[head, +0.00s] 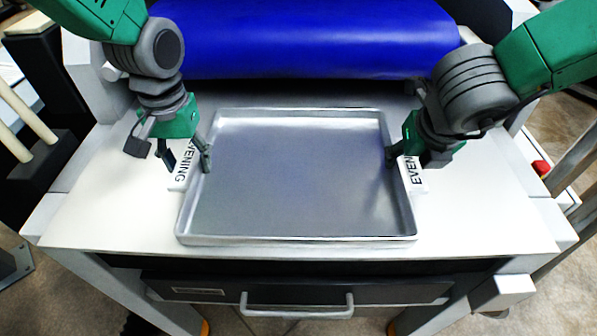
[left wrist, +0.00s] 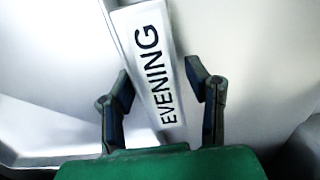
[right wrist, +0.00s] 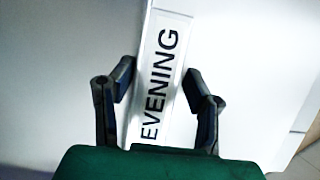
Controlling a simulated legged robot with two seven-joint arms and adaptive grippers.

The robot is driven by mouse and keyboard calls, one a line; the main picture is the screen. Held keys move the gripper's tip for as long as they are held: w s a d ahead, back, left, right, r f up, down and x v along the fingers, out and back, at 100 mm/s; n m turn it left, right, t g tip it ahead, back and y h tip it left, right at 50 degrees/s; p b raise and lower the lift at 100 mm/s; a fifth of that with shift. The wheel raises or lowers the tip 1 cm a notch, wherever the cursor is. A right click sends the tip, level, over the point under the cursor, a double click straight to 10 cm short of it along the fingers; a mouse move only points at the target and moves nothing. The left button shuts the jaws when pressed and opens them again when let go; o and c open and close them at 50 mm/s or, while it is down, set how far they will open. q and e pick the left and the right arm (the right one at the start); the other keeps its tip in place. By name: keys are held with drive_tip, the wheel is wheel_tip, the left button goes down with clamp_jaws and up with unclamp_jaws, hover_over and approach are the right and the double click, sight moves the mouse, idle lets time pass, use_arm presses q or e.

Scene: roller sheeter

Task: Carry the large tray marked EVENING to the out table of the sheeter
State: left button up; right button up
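The large metal tray (head: 300,180) lies flat on the white out table (head: 110,215) of the sheeter. It is empty and has a white EVENING label on its left and right sides. My left gripper (head: 186,160) is at the left label, its fingers open on either side of it; the label (left wrist: 152,65) lies between the fingers in the left wrist view. My right gripper (head: 405,158) is at the right label, partly hidden by its own wrist. In the right wrist view, its fingers stand open around the label (right wrist: 160,80), with gaps on both sides.
A blue roller (head: 310,40) spans the back, behind the tray. A drawer handle (head: 297,305) sticks out below the table's front edge. White table surface is free left, right and in front of the tray. A red button (head: 541,167) is at the far right.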

use_arm(q)
drive_tip(key=shift+r, duration=0.1)
use_arm(e)
drive_tip(key=shift+a+r, duration=0.1)
drive_tip(key=shift+a, duration=0.05)
use_arm(q)
drive_tip(key=shift+w+r, duration=0.1)
drive_tip(key=shift+r, duration=0.35)
wheel_tip(320, 180, up, 11)
use_arm(e)
drive_tip(key=v, duration=1.2)
use_arm(q)
drive_tip(key=shift+d, duration=0.15)
